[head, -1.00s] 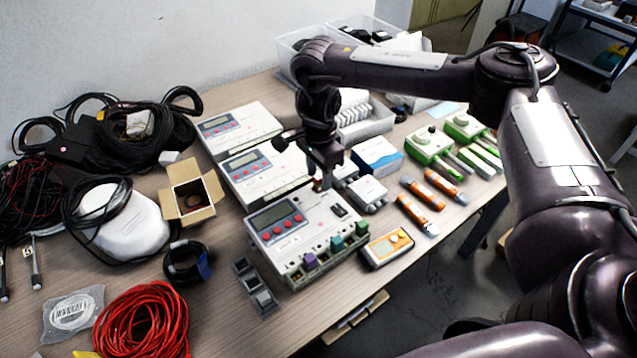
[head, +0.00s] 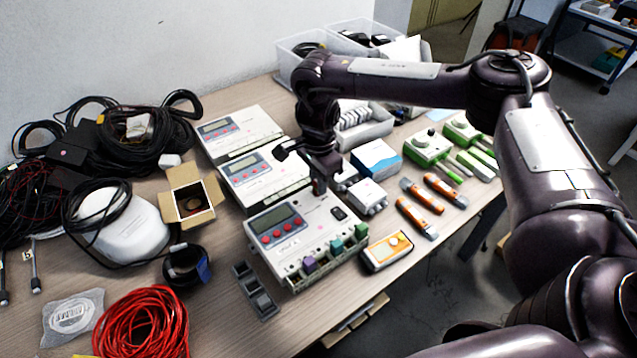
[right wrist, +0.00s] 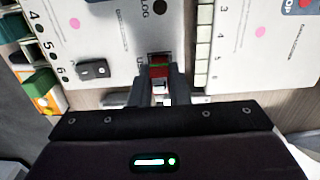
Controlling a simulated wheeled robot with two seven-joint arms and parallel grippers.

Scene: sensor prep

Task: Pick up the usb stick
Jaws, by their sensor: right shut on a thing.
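My right gripper (head: 319,188) is at the back edge of the nearest white device (head: 290,213), which has a grey screen and red buttons. In the right wrist view its two fingers (right wrist: 160,88) are shut on a small red and white piece, which looks like the usb stick (right wrist: 158,72). The fingers hide most of it. Its far end is at the device's edge, and I cannot tell whether it is plugged in or free. In the head view the stick is hidden by the fingers. My left gripper is not in view.
Two similar white devices stand behind. A white box (head: 368,195) and orange-grey tools (head: 418,217) lie to the right. Red cable (head: 140,318) and black cables lie left. Bare table shows between the cables and the devices.

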